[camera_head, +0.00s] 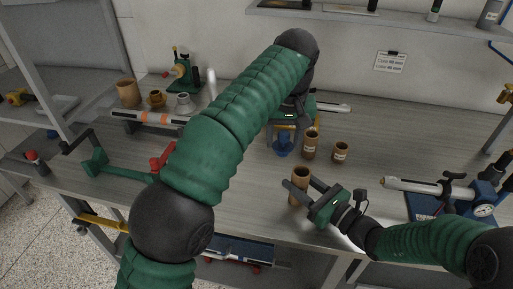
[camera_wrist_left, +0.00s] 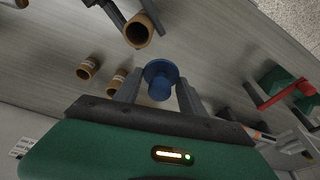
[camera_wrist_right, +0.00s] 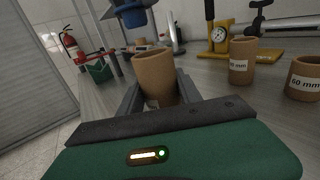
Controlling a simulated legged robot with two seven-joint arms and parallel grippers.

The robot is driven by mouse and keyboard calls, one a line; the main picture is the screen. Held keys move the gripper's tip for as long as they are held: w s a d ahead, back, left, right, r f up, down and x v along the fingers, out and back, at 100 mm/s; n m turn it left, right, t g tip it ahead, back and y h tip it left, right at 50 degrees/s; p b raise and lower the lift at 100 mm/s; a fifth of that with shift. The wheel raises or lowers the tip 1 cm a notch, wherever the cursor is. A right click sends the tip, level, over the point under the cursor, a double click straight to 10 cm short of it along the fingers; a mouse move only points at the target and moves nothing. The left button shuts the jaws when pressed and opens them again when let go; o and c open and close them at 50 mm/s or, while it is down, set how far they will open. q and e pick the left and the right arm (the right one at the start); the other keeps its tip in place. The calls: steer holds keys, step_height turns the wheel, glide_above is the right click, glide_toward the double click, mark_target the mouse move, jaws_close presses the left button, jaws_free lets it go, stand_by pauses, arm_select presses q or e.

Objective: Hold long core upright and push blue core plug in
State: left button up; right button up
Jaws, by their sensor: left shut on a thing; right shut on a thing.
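The long core (camera_head: 300,176) is a brown cardboard tube standing upright near the front of the bench. My right gripper (camera_head: 303,190) is shut on it; the right wrist view shows the tube (camera_wrist_right: 155,78) between the fingers, with its open top facing up. The blue core plug (camera_head: 283,146) hangs in my left gripper (camera_head: 283,138), behind and to the left of the tube in the head view. The left wrist view shows the plug (camera_wrist_left: 160,82) between the shut fingers, apart from the tube (camera_wrist_left: 139,32). In the right wrist view the plug (camera_wrist_right: 130,15) is above the tube and slightly left.
Two labelled brown cores, one taller (camera_head: 311,144) and one shorter (camera_head: 341,152), stand behind the held tube. A blue gauge fixture (camera_head: 470,198) is at the right.

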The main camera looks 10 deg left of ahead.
arm_select(q)
steer(key=s+d+r+m+h, duration=0.1)
steer(key=s+d+r+m, duration=0.1)
steer(key=d+r+m, duration=0.2)
steer(key=shift+d+m, duration=0.6)
steer(key=shift+d, duration=0.25)
steer(key=shift+f, duration=2.9)
steer(key=shift+s+a+f, duration=0.1)
steer(key=shift+f, duration=1.5)
steer(key=o, duration=1.4)
